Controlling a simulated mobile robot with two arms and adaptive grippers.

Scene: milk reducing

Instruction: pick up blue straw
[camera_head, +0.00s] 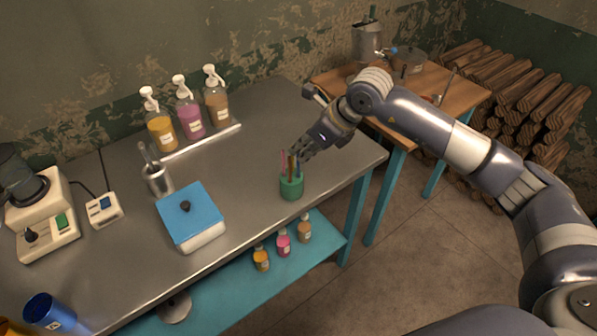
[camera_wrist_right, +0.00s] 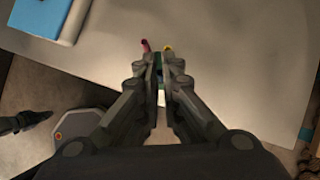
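A green cup (camera_head: 291,188) stands on the metal table near its right front edge. Several straws stick up from it: a pink one (camera_head: 283,160), a brownish one, and a blue one (camera_head: 299,171) on the right side. My right gripper (camera_head: 303,152) is right above the cup at the straw tops. In the right wrist view its fingertips (camera_wrist_right: 161,62) are close together with a narrow gap. Something teal shows in that gap; I cannot tell whether it is straw or cup. A pink tip (camera_wrist_right: 145,45) and a yellow tip (camera_wrist_right: 168,48) show beside the fingers.
A blue-lidded box (camera_head: 190,216) and a metal tumbler (camera_head: 157,180) stand left of the cup. Three pump bottles (camera_head: 188,115) stand at the back. A wooden table (camera_head: 440,90) with pots is behind my right arm. The table around the cup is clear.

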